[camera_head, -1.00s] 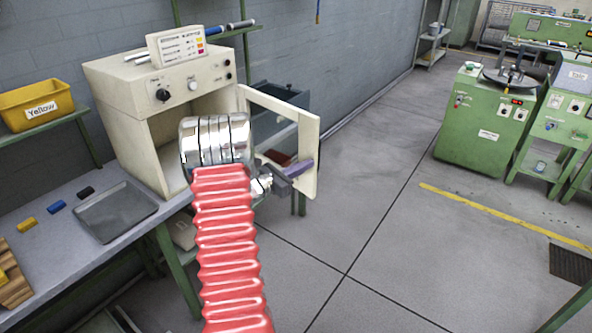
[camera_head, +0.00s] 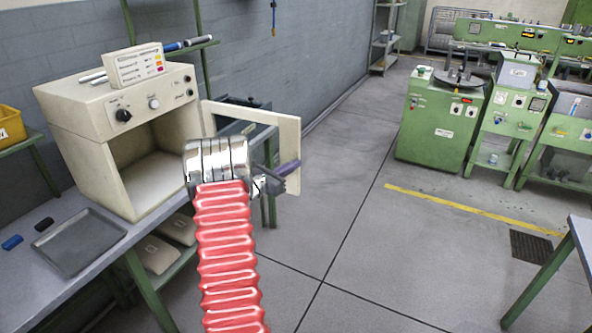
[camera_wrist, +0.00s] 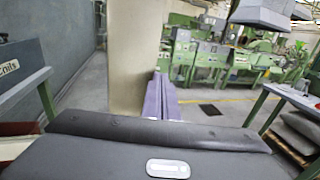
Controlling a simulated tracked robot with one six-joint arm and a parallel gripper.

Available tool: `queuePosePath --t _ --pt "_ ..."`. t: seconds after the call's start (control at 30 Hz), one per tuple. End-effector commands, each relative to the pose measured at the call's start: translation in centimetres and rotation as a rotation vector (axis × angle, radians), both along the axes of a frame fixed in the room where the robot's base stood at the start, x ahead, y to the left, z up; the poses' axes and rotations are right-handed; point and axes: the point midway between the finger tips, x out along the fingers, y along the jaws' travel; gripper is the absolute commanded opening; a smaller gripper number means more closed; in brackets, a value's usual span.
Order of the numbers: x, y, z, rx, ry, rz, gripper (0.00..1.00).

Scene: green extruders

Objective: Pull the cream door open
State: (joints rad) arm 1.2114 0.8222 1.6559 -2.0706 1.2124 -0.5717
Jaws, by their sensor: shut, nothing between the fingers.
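The cream door (camera_head: 293,145) is a frame with a rectangular opening in it. It stands open, swung out from the right side of the cream cabinet (camera_head: 70,125), whose inside is visible. My gripper (camera_head: 296,165) is at the door's outer post, with its purple fingers shut and empty. In the wrist view the door (camera_wrist: 132,60) is an upright cream slab. My gripper's fingers (camera_wrist: 160,85) are just right of it there; I cannot tell whether they touch it. My silver and red arm hides part of the door's lower hinge side.
The bench (camera_head: 100,245) with a grey tray (camera_head: 78,240) is at the left. Green machines (camera_head: 440,120) stand at the back right. The floor (camera_head: 345,220) right of the door is clear. A table edge (camera_head: 580,245) is at the right.

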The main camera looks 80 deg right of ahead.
Motion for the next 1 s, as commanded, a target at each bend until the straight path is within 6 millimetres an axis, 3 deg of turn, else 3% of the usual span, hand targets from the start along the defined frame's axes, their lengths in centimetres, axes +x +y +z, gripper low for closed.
queuePosePath --t 0.57,0.77,1.0 --pt "0.7 0.4 0.0 0.001 -0.001 0.009 0.0" --pt "1.4 2.4 0.0 0.001 0.001 0.012 0.0" --pt "2.4 6.2 0.0 0.001 0.001 0.013 0.0"
